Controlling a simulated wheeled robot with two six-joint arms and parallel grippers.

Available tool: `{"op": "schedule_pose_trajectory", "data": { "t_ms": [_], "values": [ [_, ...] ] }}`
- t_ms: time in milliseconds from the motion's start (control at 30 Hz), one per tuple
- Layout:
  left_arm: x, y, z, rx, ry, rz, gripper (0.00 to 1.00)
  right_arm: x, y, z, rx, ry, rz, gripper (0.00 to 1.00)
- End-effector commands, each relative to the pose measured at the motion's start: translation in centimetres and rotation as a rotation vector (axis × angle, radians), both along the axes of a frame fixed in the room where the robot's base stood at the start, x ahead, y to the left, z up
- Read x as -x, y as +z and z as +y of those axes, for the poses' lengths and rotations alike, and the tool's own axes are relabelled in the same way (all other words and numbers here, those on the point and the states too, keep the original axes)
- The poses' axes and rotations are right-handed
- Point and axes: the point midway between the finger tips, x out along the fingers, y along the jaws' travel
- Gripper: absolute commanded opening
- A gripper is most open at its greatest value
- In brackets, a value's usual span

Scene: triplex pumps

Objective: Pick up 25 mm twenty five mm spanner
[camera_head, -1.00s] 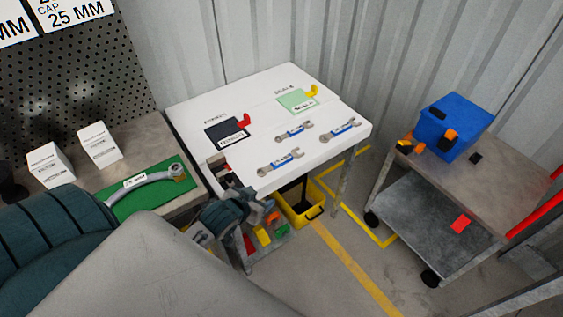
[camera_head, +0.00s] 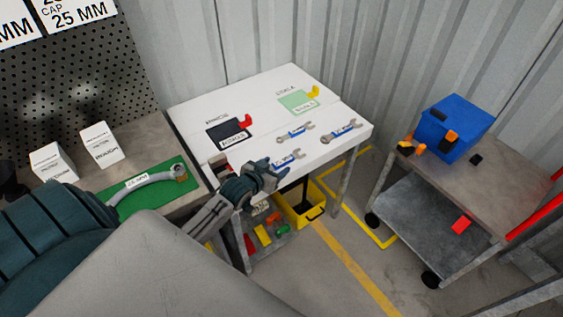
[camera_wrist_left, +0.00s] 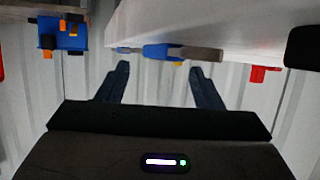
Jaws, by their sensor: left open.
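Three spanners with blue labelled bands lie on the white table (camera_head: 258,93): a front one (camera_head: 288,158), a back one (camera_head: 295,131) and a right one (camera_head: 342,132). Their size marks are too small to read, so I cannot tell which is the 25 mm one. My left gripper (camera_head: 277,171) is at the table's front edge, just by the front spanner and partly covering it. In the left wrist view its two fingers (camera_wrist_left: 159,68) are apart, with a blue-banded spanner (camera_wrist_left: 165,52) just beyond the tips, not between them. My right gripper is not in view.
A dark tray (camera_head: 228,134) and a green tray (camera_head: 298,102) lie on the table behind the spanners. A yellow bin (camera_head: 303,211) stands below. A cart (camera_head: 505,160) with a blue box (camera_head: 453,128) is at right. A green mat (camera_head: 152,196) with a hose lies at left.

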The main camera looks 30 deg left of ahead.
Motion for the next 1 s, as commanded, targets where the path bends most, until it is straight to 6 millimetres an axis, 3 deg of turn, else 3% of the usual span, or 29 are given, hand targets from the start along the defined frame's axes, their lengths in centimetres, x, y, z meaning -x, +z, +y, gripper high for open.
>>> {"op": "schedule_pose_trajectory", "data": {
  "t_ms": [233, 533, 833, 1000],
  "values": [
    [-3.0, -1.3, 0.3, 0.001, 0.002, 0.000, 0.60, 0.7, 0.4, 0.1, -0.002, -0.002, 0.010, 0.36],
    [-3.4, -1.6, 0.3, -0.001, 0.001, 0.001, 0.60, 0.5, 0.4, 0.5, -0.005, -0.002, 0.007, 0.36],
    [-3.3, -1.6, 0.3, 0.000, 0.001, 0.001, 0.01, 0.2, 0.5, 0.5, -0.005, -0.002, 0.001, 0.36],
    [-3.4, -1.5, 0.3, 0.000, 0.001, 0.001, 0.00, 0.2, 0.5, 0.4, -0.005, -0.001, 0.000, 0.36]
  ]
}}
